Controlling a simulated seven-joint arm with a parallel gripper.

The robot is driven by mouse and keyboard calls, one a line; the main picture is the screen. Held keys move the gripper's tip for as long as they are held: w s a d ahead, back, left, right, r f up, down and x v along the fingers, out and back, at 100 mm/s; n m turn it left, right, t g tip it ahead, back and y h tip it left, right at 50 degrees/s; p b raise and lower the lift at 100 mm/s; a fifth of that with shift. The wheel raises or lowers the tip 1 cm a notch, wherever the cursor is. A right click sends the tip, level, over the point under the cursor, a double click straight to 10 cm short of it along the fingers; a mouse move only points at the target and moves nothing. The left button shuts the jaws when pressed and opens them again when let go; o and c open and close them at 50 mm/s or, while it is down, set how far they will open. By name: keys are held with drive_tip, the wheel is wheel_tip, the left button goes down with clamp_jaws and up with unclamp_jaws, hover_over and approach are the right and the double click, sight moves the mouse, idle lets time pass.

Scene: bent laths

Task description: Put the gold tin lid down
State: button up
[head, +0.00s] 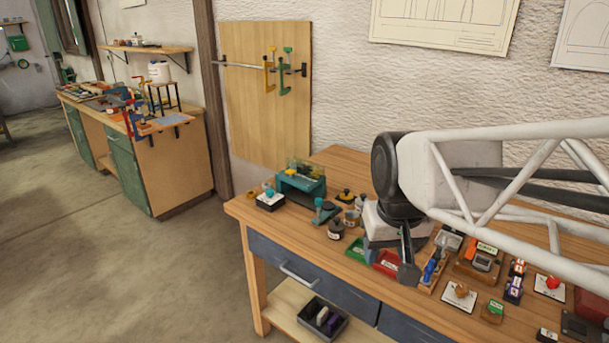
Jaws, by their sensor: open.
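My gripper (392,262) hangs over the front part of the wooden workbench (262,222), its dark fingers pointing down among small items. It is open, and nothing shows between the fingers. I cannot make out the gold tin lid for certain; it may be hidden by my gripper and arm or too small to tell. A dark jar with a pale label (335,229) and a small tin (351,218) stand left of my gripper.
Green (357,249) and red trays (386,263) lie close to my gripper. A teal machine (301,179) stands at the bench's back left. Several small blocks and pads crowd the right side, including a card with an orange-brown piece (459,293). Bare wood shows along the front-left edge.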

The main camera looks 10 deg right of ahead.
drive_tip(key=s+f, duration=0.3)
drive_tip(key=s, duration=0.4)
drive_tip(key=shift+s+a+f, duration=0.2)
